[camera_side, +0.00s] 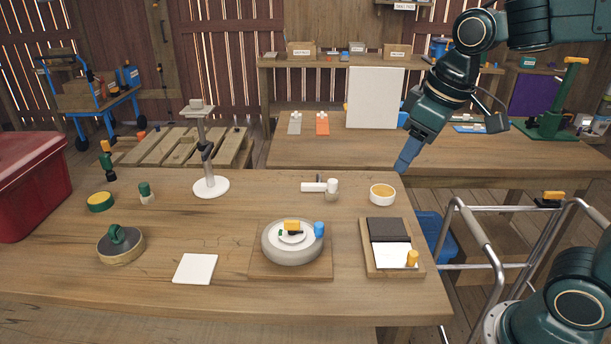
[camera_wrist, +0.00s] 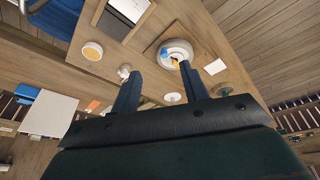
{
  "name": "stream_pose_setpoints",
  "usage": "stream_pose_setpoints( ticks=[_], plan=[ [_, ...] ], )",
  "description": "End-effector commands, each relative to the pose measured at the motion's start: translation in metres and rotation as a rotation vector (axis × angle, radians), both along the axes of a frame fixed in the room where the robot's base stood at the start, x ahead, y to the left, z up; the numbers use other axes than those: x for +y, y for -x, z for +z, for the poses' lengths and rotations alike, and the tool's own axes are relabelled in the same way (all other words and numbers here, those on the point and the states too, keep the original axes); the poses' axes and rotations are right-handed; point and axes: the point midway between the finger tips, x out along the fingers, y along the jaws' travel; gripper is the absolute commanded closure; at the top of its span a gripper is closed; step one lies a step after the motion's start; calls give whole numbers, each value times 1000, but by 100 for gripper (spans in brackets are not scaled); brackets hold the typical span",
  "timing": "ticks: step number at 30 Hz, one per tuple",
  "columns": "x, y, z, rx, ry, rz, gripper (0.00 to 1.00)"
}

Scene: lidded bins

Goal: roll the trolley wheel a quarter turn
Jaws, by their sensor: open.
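The trolley wheel (camera_side: 285,257) looks like a thick pale-grey disc lying flat on a square wooden board (camera_side: 260,270) near the front middle of the table. A blue knob (camera_side: 319,229) sits at its right rim, and a yellow block (camera_side: 291,225) with a dark part lies at its centre. My gripper (camera_side: 405,163) is high above the table's back right, well apart from the wheel and empty. In the wrist view my gripper (camera_wrist: 160,70) has its two fingers spread, and the wheel (camera_wrist: 182,44) shows beyond the right fingertip.
A white bowl (camera_side: 382,195) and white pipe piece (camera_side: 313,187) stand behind the wheel. A tray (camera_side: 373,270) with dark and white panels is right, a white tile (camera_side: 195,269) and green-handled lid (camera_side: 120,247) left. A tall white stand (camera_side: 211,187) rises at back left.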

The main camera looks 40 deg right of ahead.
Motion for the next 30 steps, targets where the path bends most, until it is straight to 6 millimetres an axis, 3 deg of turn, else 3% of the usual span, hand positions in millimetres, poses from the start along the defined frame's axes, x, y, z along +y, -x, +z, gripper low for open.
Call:
stream_pose_setpoints(
  ticks=[14,24,30],
  plan=[
    [5,-96,-39,146,35,147,55],
    [10,-157,-91,244,50,254,55],
    [12,-182,-121,288,54,303,55]
  ],
)
